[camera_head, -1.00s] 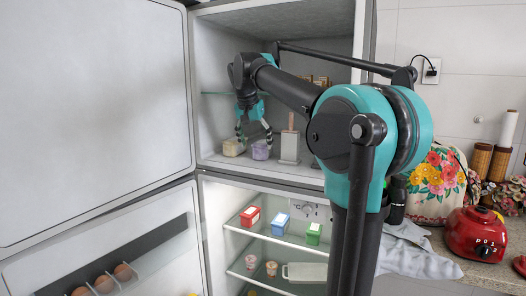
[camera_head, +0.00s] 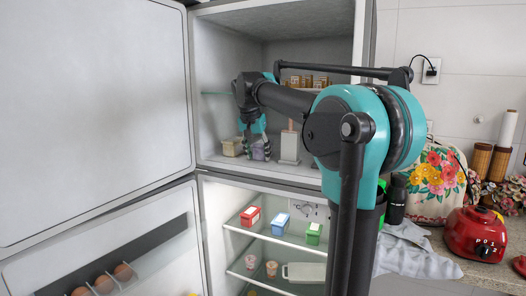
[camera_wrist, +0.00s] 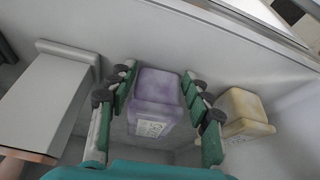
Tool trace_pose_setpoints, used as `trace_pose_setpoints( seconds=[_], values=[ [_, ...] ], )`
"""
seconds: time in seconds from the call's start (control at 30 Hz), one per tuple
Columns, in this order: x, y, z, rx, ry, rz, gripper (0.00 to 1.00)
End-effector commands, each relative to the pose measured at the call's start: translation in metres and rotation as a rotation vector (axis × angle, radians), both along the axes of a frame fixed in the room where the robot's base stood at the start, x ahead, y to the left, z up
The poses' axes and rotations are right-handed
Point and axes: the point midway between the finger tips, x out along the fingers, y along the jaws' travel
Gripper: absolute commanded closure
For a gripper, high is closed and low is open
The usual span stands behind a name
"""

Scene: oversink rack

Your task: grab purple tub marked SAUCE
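The purple tub (camera_head: 259,152) stands on the floor of the upper fridge compartment. In the wrist view the purple tub (camera_wrist: 158,98) sits between my fingers, with a pale label on its near side too small to read. My gripper (camera_head: 255,150) reaches down around the tub. In the wrist view my gripper (camera_wrist: 160,92) is open, one green finger on each side of the tub, with narrow gaps visible. The fingers partly cover the tub in the head view.
A cream tub (camera_head: 231,148) stands just left of the purple one and shows right of my gripper in the wrist view (camera_wrist: 243,110). A grey block (camera_head: 289,147) stands close on the other side. A glass shelf (camera_head: 216,93) lies above. Cartons (camera_head: 250,216) sit in the lower compartment.

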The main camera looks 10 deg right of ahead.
Motion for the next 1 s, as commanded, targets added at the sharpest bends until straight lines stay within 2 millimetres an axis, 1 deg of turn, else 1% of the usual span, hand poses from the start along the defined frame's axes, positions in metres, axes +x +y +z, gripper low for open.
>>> trace_pose_setpoints(
  seconds=[0.03,0.2,0.23,0.47,0.67,0.77,0.83,1.0],
  values=[
    [0.000,0.000,0.000,0.000,0.000,0.000,0.67],
    [0.000,0.000,0.000,0.000,0.000,0.000,0.88],
    [0.000,0.000,0.000,-0.001,-0.001,0.000,0.90],
    [0.000,0.000,0.001,0.000,0.000,0.000,0.90],
    [-0.007,0.004,0.009,0.000,0.000,0.000,0.90],
    [-0.017,0.010,0.018,0.000,0.000,0.001,0.90],
    [-0.028,0.017,0.024,-0.001,-0.001,0.003,0.90],
    [-0.061,0.036,0.044,-0.001,0.000,0.005,0.90]
  ],
)
